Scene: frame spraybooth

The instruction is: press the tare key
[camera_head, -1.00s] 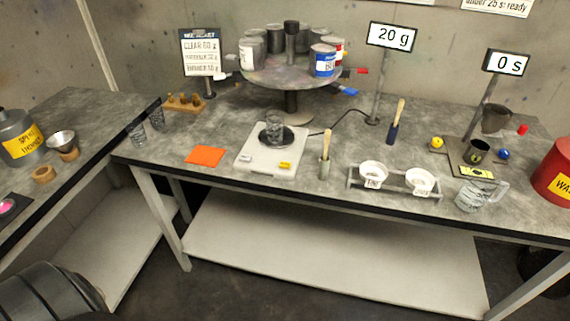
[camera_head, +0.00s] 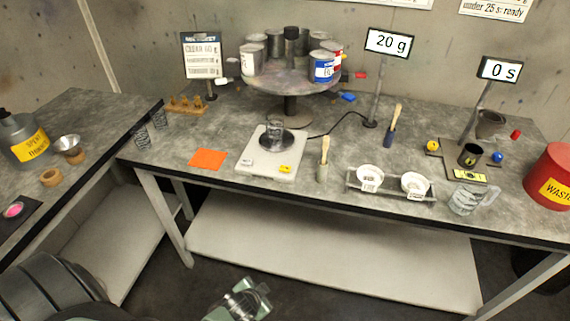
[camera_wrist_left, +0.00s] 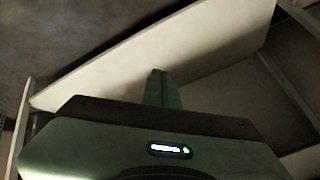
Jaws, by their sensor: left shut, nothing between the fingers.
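The white scale (camera_head: 258,165) stands on the workbench with a dark round pan and a glass beaker (camera_head: 274,129) on it. On its front edge are a yellow key (camera_head: 285,169) and a small pale key (camera_head: 247,162); their lettering is too small to read. The raised display (camera_head: 389,41) reads 20 g. My left gripper (camera_head: 250,298) is low in front of the bench, below the height of its top and well apart from the scale. In the left wrist view its fingers (camera_wrist_left: 162,88) are shut and empty, with the lower shelf behind. My right gripper is not in view.
An orange sheet (camera_head: 208,158) lies left of the scale, and a brush in a holder (camera_head: 323,160) stands close on its right. A carousel of cans (camera_head: 290,75) is behind. The bench's front edge (camera_head: 220,186) lies between gripper and scale.

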